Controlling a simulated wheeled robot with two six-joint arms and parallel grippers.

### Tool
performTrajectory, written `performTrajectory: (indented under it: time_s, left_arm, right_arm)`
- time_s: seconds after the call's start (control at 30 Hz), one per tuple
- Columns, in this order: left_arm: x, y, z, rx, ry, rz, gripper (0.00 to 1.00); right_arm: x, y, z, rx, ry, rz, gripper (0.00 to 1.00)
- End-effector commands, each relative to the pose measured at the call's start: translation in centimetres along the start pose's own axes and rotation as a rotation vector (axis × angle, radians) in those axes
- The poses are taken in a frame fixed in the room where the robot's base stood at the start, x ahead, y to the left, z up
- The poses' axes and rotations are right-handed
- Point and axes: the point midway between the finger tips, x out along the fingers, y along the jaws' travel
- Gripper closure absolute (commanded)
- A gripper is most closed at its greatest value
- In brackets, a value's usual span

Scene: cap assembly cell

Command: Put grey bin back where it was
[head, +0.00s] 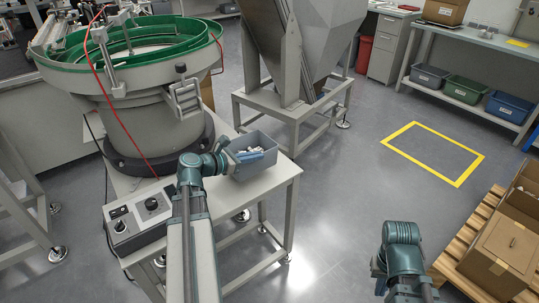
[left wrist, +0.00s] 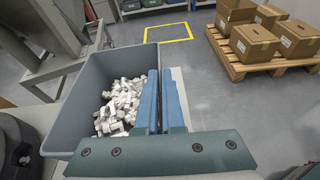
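The grey bin (head: 258,139) stands upright on the small light table (head: 276,185) beside the bowl feeder. In the left wrist view the bin (left wrist: 92,75) holds many small white parts (left wrist: 120,103). My left gripper (head: 258,155) is at the bin's near side wall. In the left wrist view its two blue fingers (left wrist: 158,98) are close together with the bin's wall between them. I cannot see a gap between the bin's base and the table. My right arm shows at the lower right of the head view; its fingers cannot be made out.
The bowl feeder (head: 130,60) and a control box (head: 137,215) crowd the table's left. A hopper stand (head: 290,112) is behind. A yellow floor outline (head: 433,152) is empty. A bench (head: 490,48) has several coloured bins below. A pallet (head: 470,245) with cartons is at right.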

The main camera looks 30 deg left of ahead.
Motion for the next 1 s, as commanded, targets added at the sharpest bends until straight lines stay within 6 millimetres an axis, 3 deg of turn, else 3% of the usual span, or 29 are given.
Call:
performTrajectory:
  time_s: [0.1, 0.33, 0.7, 1.0]
  left_arm:
    - [3.3, 1.4, 0.5, 0.002, -0.001, -0.004, 1.0]
    - [7.4, 2.8, 1.3, 0.001, 0.0, -0.002, 1.0]
    - [8.5, 3.0, 1.3, 0.0, 0.0, 0.0, 1.0]
    - [9.4, 2.8, -1.7, 0.0, 0.0, 0.0, 1.0]
  right_arm:
    - [0.4, 0.0, 0.0, 0.0, 0.0, 0.001, 1.0]
    - [0.8, 0.0, -0.1, 0.0, 0.0, 0.002, 1.0]
    - [1.1, -0.1, -0.1, -0.001, 0.0, 0.002, 1.0]
    - [4.2, -0.3, -0.3, -0.002, 0.0, 0.007, 1.0]
